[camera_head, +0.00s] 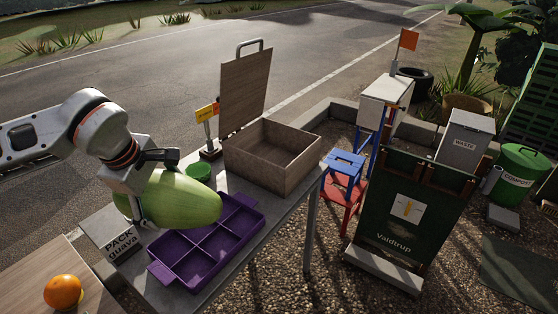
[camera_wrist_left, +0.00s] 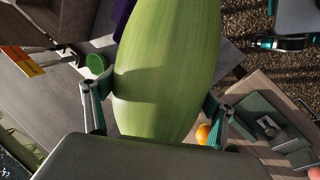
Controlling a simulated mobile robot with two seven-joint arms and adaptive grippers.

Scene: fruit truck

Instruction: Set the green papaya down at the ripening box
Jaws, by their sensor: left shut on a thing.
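The green papaya (camera_head: 185,200) is a large pale-green fruit lying roughly level in the head view. My left gripper (camera_head: 148,192) is shut on it, and the papaya (camera_wrist_left: 165,60) fills the middle of the left wrist view between the two fingers (camera_wrist_left: 155,105). The papaya hangs over the left part of the purple tray. An open wooden box (camera_head: 265,160) with its lid raised stands to the right of the papaya; its visible inside looks empty. My right gripper (camera_wrist_left: 285,42) seems to show at the top right of the left wrist view, its jaws unclear.
A "PACK guava" sign (camera_head: 120,240) and an orange (camera_head: 63,291) are at the lower left. A blue-and-red stool (camera_head: 343,180) and dark board (camera_head: 405,215) stand right of the table.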

